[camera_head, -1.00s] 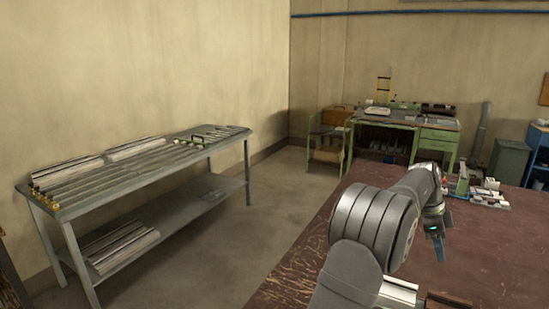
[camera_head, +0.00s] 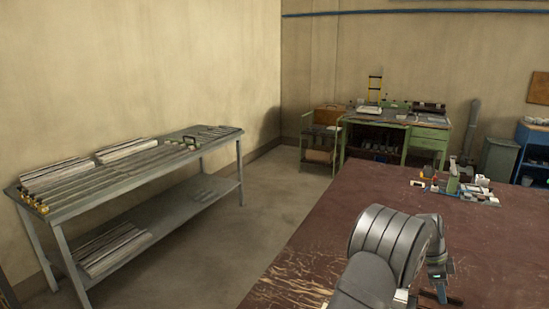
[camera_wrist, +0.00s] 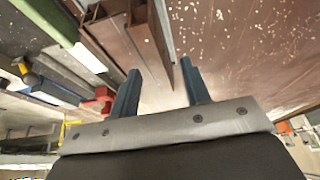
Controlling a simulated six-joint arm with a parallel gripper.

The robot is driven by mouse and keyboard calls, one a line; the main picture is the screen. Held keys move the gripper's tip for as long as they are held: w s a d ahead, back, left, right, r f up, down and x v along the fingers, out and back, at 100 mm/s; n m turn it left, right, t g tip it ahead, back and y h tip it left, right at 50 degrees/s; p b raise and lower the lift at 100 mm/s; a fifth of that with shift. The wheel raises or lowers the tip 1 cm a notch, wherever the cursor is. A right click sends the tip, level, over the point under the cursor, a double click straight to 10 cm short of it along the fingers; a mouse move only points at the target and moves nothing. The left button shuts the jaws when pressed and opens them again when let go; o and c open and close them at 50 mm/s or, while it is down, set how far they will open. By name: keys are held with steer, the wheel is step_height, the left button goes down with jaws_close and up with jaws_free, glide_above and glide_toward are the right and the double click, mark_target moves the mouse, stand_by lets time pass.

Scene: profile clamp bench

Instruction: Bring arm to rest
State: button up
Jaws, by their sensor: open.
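My gripper (camera_wrist: 160,68) is open, with its two blue-grey fingers apart and nothing seen between their tips. In the head view my arm is folded low at the lower right, and my gripper (camera_head: 440,288) hangs close above the brown-red tabletop (camera_head: 340,225). In the wrist view a brown channel-shaped part (camera_wrist: 140,30) and a long grey bar lie beyond the fingers. I cannot tell how far they are from the fingertips.
A cluster of small parts with a green upright piece (camera_head: 453,180) stands on the table's far part. A grey bench (camera_head: 150,175) with metal profiles is at the left. A green workbench (camera_head: 425,133) stands at the back. The table's left part is clear.

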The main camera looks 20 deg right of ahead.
steer(key=r, duration=0.4)
steer(key=a+r, duration=0.1)
steer(key=r, duration=0.2)
steer(key=shift+w, duration=0.15)
steer(key=s+a+r, duration=0.1)
steer(key=a+r, duration=0.2)
steer(key=a, duration=1.1)
step_height(320, 180, down, 9)
steer(key=shift+d+f, duration=0.1)
steer(key=shift+f, duration=0.55)
steer(key=shift+o, duration=0.5)
